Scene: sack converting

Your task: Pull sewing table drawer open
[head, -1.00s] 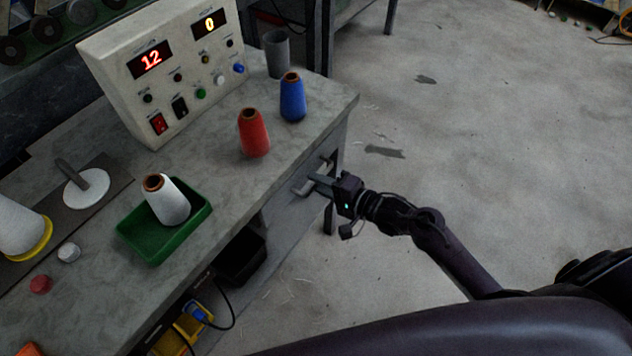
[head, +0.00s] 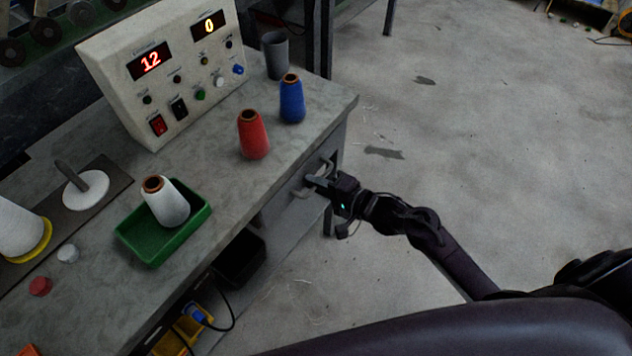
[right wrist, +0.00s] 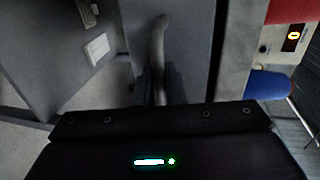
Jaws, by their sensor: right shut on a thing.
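The sewing table (head: 235,180) has a grey drawer (head: 284,208) in its right-hand side, under the tabletop. The drawer front (right wrist: 185,35) also shows in the right wrist view. A pale grey bar handle (head: 325,166) is on it, and the handle (right wrist: 158,42) runs up the middle of the right wrist view. My right gripper (head: 314,182) is shut on this handle, with its dark fingers on both sides of the bar. The drawer looks closed or nearly so; I cannot tell exactly. My left gripper is not in view.
On the tabletop stand a red cone (head: 253,136), a blue cone (head: 292,99), a grey cup (head: 276,55), a control box (head: 128,85) and a green tray (head: 137,244) with a white cone (head: 165,203). The floor (head: 460,150) right of the table is clear.

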